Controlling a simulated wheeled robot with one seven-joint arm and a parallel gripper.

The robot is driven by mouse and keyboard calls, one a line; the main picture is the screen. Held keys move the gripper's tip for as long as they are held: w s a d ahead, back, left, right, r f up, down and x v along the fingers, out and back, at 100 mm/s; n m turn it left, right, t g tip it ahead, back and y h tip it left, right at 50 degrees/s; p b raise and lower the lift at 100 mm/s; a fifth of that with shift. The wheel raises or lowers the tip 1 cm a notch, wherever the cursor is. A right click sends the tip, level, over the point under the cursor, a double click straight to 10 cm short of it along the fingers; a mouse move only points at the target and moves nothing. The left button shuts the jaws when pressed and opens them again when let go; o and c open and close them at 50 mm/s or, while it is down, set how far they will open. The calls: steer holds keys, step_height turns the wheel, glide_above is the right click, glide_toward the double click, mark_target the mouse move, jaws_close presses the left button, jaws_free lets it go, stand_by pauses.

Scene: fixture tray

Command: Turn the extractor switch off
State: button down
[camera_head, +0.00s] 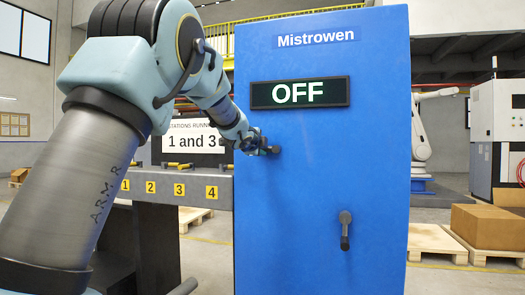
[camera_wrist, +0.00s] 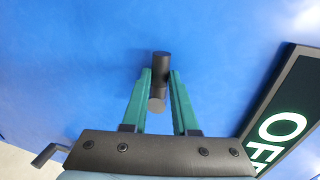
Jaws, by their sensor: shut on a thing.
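A blue cabinet (camera_head: 320,190) labelled Mistrowen stands in front of me. Its display (camera_head: 300,92) reads OFF in lit letters, and part of that display shows in the wrist view (camera_wrist: 283,118). A dark switch handle (camera_head: 274,149) sticks out at the cabinet's left side, below the display. My gripper (camera_head: 262,147) is at this handle. In the wrist view my green fingers (camera_wrist: 160,74) are on both sides of the dark switch handle (camera_wrist: 160,62), shut on it. No label naming the switch shows.
A second dark handle (camera_head: 345,230) hangs down lower right on the cabinet; it also shows in the wrist view (camera_wrist: 47,156). A bench with yellow number tags (camera_head: 180,189) stands left of the cabinet. A sign (camera_head: 196,142) reads 1 and 3. Boxes on pallets stand right.

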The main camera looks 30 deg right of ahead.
steer(key=c, duration=0.7)
jaws_free()
steer(key=shift+s, duration=0.1)
steer(key=b+v, duration=0.2)
steer(key=v, duration=0.8)
steer(key=shift+s+a+r+b, duration=0.1)
steer(key=shift+s+a+b, duration=0.15)
steer(key=shift+b, duration=0.1)
